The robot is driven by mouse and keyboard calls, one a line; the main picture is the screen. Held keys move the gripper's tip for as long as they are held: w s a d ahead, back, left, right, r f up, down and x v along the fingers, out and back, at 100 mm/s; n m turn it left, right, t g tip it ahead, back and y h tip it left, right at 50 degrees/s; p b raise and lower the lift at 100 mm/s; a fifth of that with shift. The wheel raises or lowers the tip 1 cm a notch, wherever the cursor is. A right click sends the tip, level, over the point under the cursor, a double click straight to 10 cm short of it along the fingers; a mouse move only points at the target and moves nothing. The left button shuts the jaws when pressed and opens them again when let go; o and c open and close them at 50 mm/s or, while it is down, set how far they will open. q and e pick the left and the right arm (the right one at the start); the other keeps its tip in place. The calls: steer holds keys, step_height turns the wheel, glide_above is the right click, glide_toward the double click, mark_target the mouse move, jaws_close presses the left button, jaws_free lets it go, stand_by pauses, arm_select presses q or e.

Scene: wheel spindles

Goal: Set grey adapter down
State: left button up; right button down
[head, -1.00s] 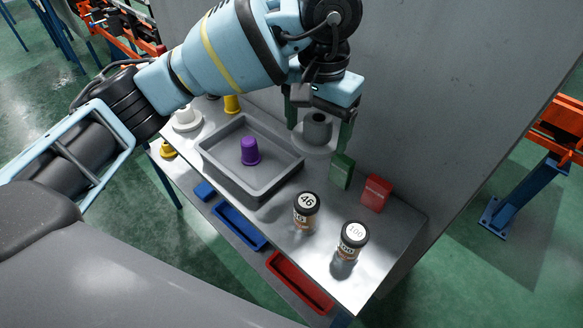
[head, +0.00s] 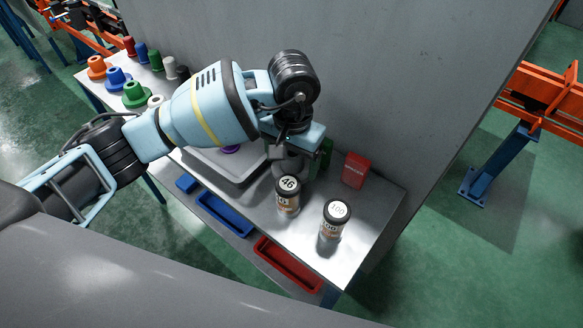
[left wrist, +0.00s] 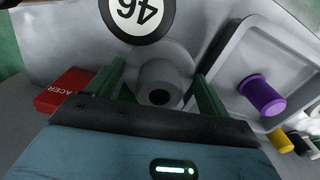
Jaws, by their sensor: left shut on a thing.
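My left gripper (head: 292,158) is shut on the grey adapter (head: 286,170), low over the table between the grey tray (head: 236,178) and the red box. The gripper and arm hide much of the adapter. In the left wrist view the adapter (left wrist: 160,80) sits between the two green fingers (left wrist: 160,90), its round hole facing the camera. I cannot tell whether it touches the table. My right gripper is not in view.
Jar 46 (head: 288,196) stands close in front of the gripper, jar 100 (head: 334,222) further right. A purple adapter (left wrist: 262,95) is in the tray.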

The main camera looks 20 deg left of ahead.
mark_target(292, 170)
arm_select(q)
steer(key=shift+f, duration=1.7)
steer(key=shift+f, duration=0.15)
steer(key=o, duration=0.6)
steer(key=shift+o, duration=0.9)
